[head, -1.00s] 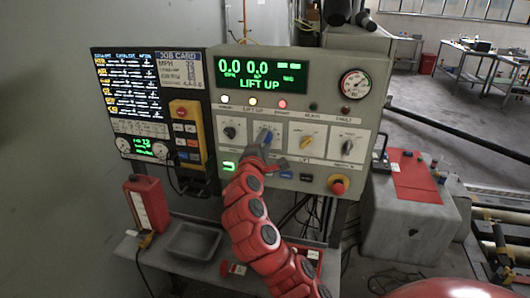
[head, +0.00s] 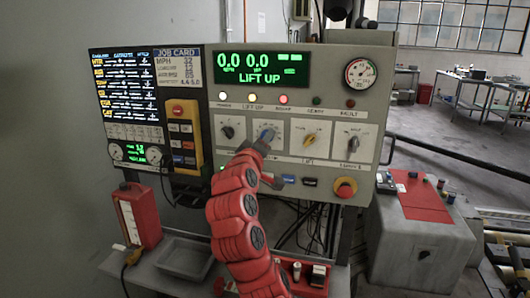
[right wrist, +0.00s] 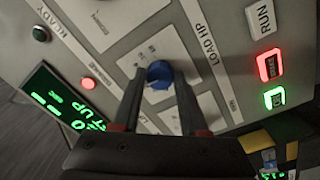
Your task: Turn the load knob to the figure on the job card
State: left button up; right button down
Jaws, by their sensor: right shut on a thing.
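The blue load knob (head: 267,134) is on the control panel, second from left in the row of knobs. In the right wrist view the knob (right wrist: 159,72) sits beside the LOAD HP label, between my two dark fingers. My right gripper (right wrist: 160,84) is shut on it; it also shows in the head view (head: 259,145), its arm coming up from below. The gripper and arm hide part of the knob's dial. The job card (head: 180,68) is at the panel's upper left; its figures are too small to read surely. My left gripper is out of view.
A black knob (head: 228,131) and a yellow knob (head: 310,139) flank the load knob. A red stop button (head: 345,187) is lower right. The green display (head: 262,68) reads LIFT UP.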

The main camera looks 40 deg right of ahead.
jog(key=shift+m+b, duration=0.85)
jog(key=shift+m, duration=0.25)
jog(key=shift+c, duration=2.2)
grip_release()
jog(key=v, duration=1.7)
jog(key=shift+a+b, duration=0.25)
jog(key=shift+b, duration=0.1)
